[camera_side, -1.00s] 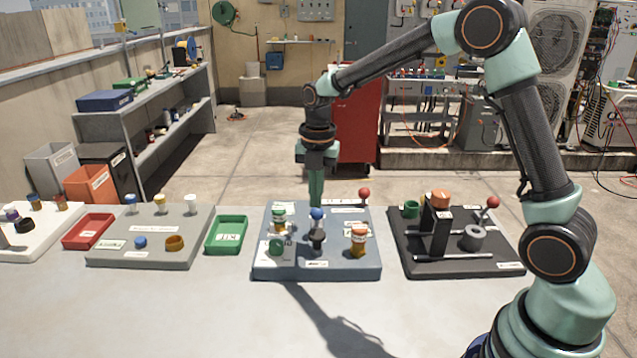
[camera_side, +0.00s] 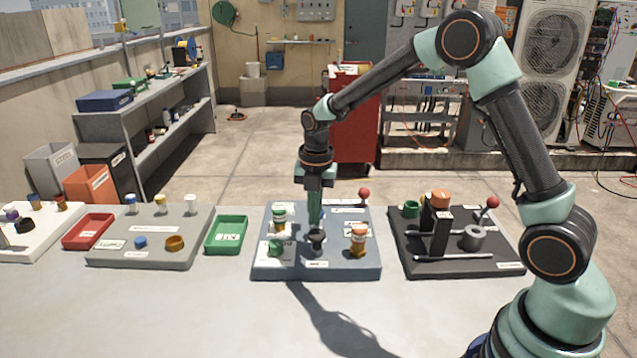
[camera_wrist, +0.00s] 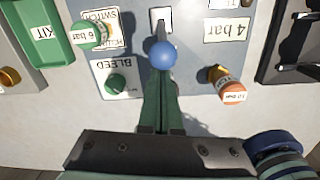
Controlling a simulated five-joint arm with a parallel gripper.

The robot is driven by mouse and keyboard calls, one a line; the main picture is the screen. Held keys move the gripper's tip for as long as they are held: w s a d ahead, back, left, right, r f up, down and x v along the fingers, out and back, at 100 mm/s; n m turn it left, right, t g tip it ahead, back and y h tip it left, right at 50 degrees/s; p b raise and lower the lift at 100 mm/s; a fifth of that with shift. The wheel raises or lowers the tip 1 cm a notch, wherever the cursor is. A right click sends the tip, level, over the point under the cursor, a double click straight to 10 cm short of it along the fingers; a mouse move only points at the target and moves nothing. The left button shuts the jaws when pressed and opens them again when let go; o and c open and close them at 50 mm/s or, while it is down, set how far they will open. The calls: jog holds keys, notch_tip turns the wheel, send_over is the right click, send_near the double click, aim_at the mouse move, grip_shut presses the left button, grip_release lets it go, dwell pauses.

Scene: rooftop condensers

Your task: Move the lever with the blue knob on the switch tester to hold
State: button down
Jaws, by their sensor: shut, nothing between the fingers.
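The switch tester is a blue-grey box (camera_side: 345,269) on the table, also in the wrist view (camera_wrist: 203,58). Its lever has a round blue knob (camera_wrist: 162,55), plain in the wrist view in front of a pale slot plate. In the side view my fingers mostly cover the knob; the dark lever mount (camera_side: 317,239) shows below them. My gripper (camera_side: 316,223) is shut and empty, pointing down over the box. In the wrist view its fingertips (camera_wrist: 161,77) end right at the knob's near edge; whether they touch it I cannot tell.
A green knob (camera_wrist: 116,83), a green-capped part (camera_side: 279,217) and an orange-capped part (camera_side: 358,240) flank the lever. A red ball lever (camera_side: 364,193) stands at the back. A green tray (camera_side: 228,247) lies left, a black fixture (camera_side: 460,268) right. The front table is clear.

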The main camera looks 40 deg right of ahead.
jog(key=shift+w+d+r, duration=0.2)
jog(key=shift+d, duration=0.05)
jog(key=shift+w+d+r, duration=0.45)
jog(key=shift+w+d, duration=0.1)
jog(key=shift+w, duration=0.05)
jog(key=shift+w+d+r, duration=0.2)
jog(key=shift+w+d, duration=0.35)
jog(key=shift+w+d+r, duration=0.15)
jog(key=shift+w+d, duration=0.35)
jog(key=shift+d, duration=0.05)
jog(key=shift+w+d+f, duration=0.2)
jog(key=shift+w+d, duration=0.65)
jog(key=shift+w+d+f, duration=0.15)
jog(key=shift+w+d, duration=0.65)
jog(key=shift+d, duration=0.05)
notch_tip(320, 180, up, 13)
jog(key=s+a, duration=0.1)
jog(key=a, duration=0.1)
jog(key=shift+g, duration=0.4)
